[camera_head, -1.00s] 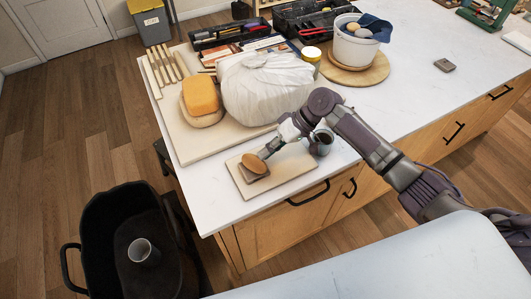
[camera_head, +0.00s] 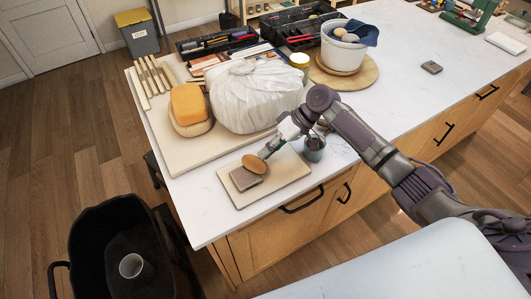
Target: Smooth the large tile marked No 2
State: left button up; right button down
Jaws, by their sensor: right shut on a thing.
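A small grey-brown clay tile (camera_head: 243,181) lies on a pale board (camera_head: 285,178) near the counter's front left corner. I cannot read any mark on it. My right gripper (camera_head: 268,152) is shut on an oval tan smoothing tool (camera_head: 252,162). The tool is tilted over the tile's far right part and hides some of it. I cannot tell whether it touches the clay. My left gripper is not in view.
A dark cup (camera_head: 314,151) stands close beside my right wrist. Behind are a white wrapped bundle (camera_head: 250,98), an orange sponge block (camera_head: 188,103), wooden sticks (camera_head: 150,77) and a white bucket (camera_head: 343,53). The counter's right part (camera_head: 420,100) is mostly clear.

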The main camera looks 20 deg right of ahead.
jog(key=shift+w+d, duration=0.35)
jog(key=shift+d, duration=0.25)
jog(key=shift+r, duration=0.15)
jog(key=shift+a+r+p, duration=0.1)
jog(key=shift+r+p, duration=0.75)
jog(key=shift+r, duration=0.2)
notch_tip(320, 180, up, 5)
jog(key=p, duration=0.4)
jog(key=shift+s, duration=0.1)
